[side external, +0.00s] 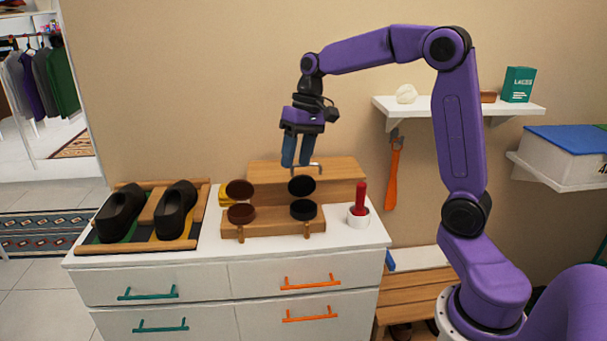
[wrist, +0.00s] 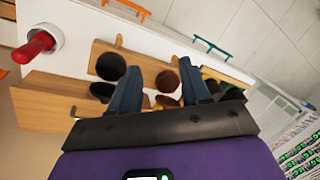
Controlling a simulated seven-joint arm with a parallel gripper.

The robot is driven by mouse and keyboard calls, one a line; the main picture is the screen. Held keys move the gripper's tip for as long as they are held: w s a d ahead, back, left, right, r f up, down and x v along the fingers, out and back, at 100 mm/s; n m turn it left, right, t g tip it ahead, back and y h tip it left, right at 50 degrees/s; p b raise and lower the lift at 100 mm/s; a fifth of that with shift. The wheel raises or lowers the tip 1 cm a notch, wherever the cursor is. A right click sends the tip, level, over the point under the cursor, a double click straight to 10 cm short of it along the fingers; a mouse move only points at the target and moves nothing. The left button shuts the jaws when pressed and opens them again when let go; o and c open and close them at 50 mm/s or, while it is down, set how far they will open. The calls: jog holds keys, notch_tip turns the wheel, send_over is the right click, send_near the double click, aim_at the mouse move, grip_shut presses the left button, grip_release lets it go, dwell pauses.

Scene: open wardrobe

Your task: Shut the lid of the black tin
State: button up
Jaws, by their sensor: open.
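The black tin (side external: 304,210) stands on the front wooden step of a rack on the dresser, with its round lid (side external: 302,186) raised upright behind it. The tin also shows in the wrist view (wrist: 111,66), with the lid (wrist: 102,91) partly behind a finger. My gripper (side external: 296,163) is open and empty, its blue fingers pointing down above the rack, a little above the raised lid. In the wrist view its fingers (wrist: 161,74) are spread, one near the black tin. I cannot tell how far apart lid and fingers are in depth.
A brown tin (side external: 241,213) with its lid (side external: 239,189) raised stands to the left. A red-handled item in a white cup (side external: 358,216) stands to the right. Black shoes (side external: 122,211) sit on a tray at far left. A wall shelf (side external: 455,106) is at upper right.

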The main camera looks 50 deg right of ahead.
aim_at(301, 183)
jog(key=w+d+r+m+t, duration=0.1)
jog(key=w+d+m, duration=0.2)
jog(key=d, duration=0.7)
jog(key=w+d+m+t, duration=0.1)
jog(key=w+d+m, duration=0.2)
jog(key=d, duration=0.7)
jog(key=shift+y, duration=0.3)
jog(key=x, duration=1.6)
jog(key=shift+w+a+f, duration=0.1)
jog(key=shift+w+f, duration=0.15)
jog(key=shift+f, duration=0.05)
grip_shut()
